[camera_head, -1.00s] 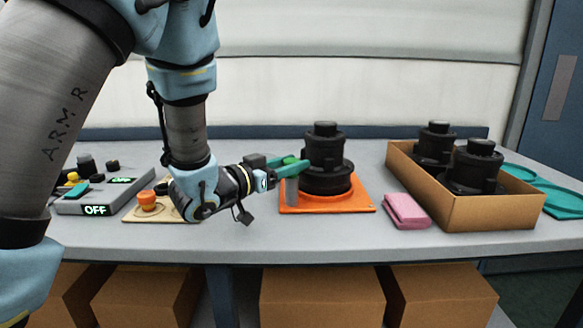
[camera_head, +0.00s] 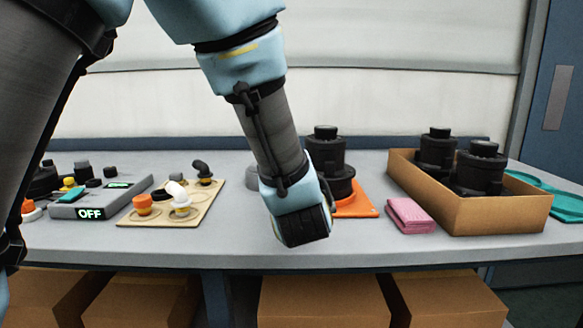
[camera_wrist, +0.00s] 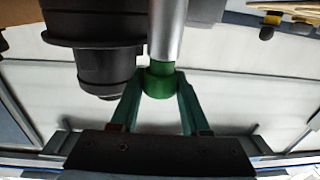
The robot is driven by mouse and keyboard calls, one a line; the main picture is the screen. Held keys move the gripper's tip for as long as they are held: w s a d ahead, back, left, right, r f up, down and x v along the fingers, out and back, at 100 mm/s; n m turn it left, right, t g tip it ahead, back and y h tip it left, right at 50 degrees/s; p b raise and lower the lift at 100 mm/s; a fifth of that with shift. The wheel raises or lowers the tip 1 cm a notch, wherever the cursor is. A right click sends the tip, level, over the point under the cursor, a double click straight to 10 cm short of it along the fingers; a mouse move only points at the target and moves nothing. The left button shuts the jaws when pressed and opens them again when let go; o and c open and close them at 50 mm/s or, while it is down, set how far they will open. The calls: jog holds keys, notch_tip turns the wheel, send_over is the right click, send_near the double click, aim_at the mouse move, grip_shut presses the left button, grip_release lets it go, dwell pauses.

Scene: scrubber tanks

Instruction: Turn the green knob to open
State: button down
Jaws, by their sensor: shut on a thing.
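The green knob (camera_wrist: 160,82) shows in the wrist view at the end of a grey cylinder (camera_wrist: 166,30). My gripper (camera_wrist: 159,88) has its two green fingers on either side of the knob and is shut on it. A black scrubber tank (camera_wrist: 98,45) is beside the knob in the wrist view. In the head view this tank (camera_head: 326,150) stands on an orange base (camera_head: 358,200). There my arm hides the knob, my gripper and part of the base. I cannot tell how far the knob is turned.
A cardboard box (camera_head: 500,215) with two black tanks and a pink cloth (camera_head: 410,215) are to the right. To the left are a grey control box (camera_head: 100,200) reading OFF and a beige board (camera_head: 190,210) with fittings. The front table strip is clear.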

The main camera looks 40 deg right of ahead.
jog(key=shift+n+t+y, duration=0.5)
jog(key=shift+n+y, duration=0.1)
jog(key=shift+y, duration=0.2)
jog(key=shift+r+n+y, duration=0.1)
jog(key=shift+n+y, duration=0.2)
jog(key=shift+y, duration=0.1)
jog(key=shift+c, duration=1.9)
grip_release()
jog(key=shift+s, duration=0.1)
jog(key=v, duration=1)
jog(key=shift+s+a+f+b, duration=0.15)
jog(key=shift+s+f+b, duration=0.1)
jog(key=shift+b, duration=0.05)
